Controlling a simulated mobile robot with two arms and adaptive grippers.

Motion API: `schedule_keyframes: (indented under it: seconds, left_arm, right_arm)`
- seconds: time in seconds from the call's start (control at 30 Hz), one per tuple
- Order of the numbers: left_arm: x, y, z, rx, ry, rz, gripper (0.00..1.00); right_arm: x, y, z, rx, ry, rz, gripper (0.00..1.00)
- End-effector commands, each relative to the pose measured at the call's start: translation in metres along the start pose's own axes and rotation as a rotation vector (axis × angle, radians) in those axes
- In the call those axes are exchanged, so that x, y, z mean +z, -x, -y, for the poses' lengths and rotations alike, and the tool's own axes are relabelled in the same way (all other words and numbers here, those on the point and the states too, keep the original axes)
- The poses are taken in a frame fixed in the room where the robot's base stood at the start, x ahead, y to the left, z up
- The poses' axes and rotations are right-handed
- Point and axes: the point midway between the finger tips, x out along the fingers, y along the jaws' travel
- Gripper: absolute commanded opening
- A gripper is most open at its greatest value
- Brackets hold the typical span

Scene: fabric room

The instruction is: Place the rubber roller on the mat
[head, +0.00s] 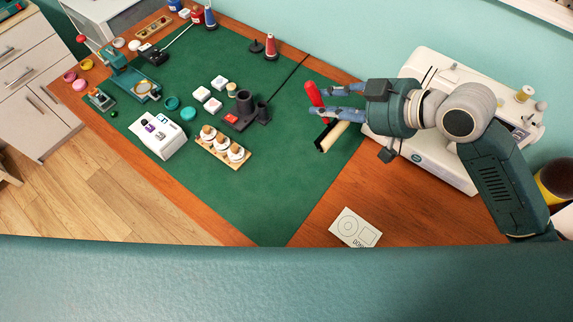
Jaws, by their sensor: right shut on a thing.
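The rubber roller has a red handle (314,94) and a cream roller head (332,136) in a dark frame. My right gripper (319,101) comes in from the right and is shut on the red handle. The handle points up and leans, with the roller head below the fingers. The head is over the right part of the green mat (275,190), near its right edge. I cannot tell whether it touches the mat. My left gripper is not in view.
A white sewing machine (420,60) stands right of the mat, behind my right arm. A card (355,228) lies near the front. The mat's front is clear.

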Motion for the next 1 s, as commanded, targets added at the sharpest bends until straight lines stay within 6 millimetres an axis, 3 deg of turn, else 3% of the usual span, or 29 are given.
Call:
schedule_keyframes:
  seconds: [0.03, 0.1, 0.27, 0.8, 1.0]
  left_arm:
    - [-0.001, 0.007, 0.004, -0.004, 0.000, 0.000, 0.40]
    - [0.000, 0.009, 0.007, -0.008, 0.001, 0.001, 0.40]
    - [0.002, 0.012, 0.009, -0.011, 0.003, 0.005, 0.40]
    - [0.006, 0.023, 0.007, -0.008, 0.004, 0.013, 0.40]
    - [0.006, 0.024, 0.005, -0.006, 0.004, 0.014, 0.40]
  right_arm:
    - [-0.015, -0.010, 0.005, -0.007, 0.007, -0.005, 0.01]
    - [-0.025, -0.022, 0.010, -0.015, 0.010, -0.003, 0.01]
    - [-0.029, -0.039, 0.017, -0.025, 0.012, 0.003, 0.01]
    - [0.081, -0.112, 0.010, -0.025, 0.009, 0.005, 0.01]
    - [0.100, -0.126, 0.008, -0.024, 0.013, 0.001, 0.01]
